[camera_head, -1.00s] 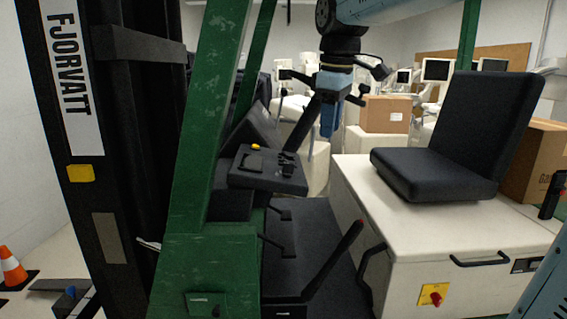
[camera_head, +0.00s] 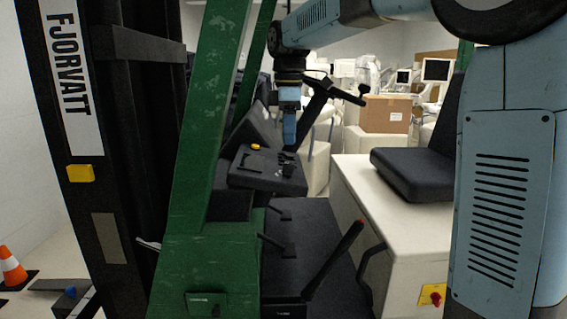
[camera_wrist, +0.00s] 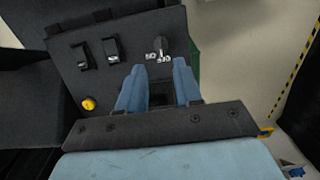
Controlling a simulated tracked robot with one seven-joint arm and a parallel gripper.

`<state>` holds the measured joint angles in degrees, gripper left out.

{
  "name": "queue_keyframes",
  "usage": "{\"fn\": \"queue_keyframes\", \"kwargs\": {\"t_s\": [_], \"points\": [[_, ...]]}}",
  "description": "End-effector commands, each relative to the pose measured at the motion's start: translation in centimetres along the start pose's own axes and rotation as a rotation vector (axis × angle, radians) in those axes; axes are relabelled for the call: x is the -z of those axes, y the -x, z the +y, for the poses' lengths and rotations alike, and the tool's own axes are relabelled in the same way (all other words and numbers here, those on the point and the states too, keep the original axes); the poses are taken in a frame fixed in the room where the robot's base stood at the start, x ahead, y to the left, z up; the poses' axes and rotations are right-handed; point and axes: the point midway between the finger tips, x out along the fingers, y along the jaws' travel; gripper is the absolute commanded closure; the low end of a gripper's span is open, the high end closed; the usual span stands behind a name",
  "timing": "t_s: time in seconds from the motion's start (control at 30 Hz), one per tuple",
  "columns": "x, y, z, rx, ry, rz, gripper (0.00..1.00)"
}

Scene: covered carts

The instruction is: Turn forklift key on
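The forklift's dark control panel (camera_head: 262,178) stands behind the green post in the head view. In the wrist view the key switch (camera_wrist: 163,45) is a small dark knob near the panel's edge, with small white position labels beside it. Its exact setting cannot be told. In the head view the key switch (camera_head: 288,170) is a small dark shape at the panel's right. My gripper (camera_wrist: 158,66) has its two blue fingers apart with nothing between them, and the fingertips are just short of the switch. In the head view my gripper (camera_head: 289,146) points down above the panel.
Two rocker switches (camera_wrist: 97,52) and a yellow button (camera_wrist: 88,103) sit on the same panel. The steering wheel (camera_head: 335,87) is right of my gripper. The green post (camera_head: 200,150), black seat (camera_head: 410,175) and red-tipped lever (camera_head: 335,260) bound the space.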

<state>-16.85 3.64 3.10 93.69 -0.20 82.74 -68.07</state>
Motion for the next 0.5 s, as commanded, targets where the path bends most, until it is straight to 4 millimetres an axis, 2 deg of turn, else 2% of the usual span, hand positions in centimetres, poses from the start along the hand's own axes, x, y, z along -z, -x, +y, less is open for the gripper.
{"fn": "queue_keyframes", "kwargs": {"t_s": [0.1, 0.3, 0.5], "points": [[0.0, -2.2, 0.0, 0.002, 0.0, -0.001, 0.66], [0.0, -5.4, 0.0, 0.001, -0.001, -0.001, 0.66], [0.0, -7.4, 0.0, 0.0, -0.001, 0.0, 0.66]]}}
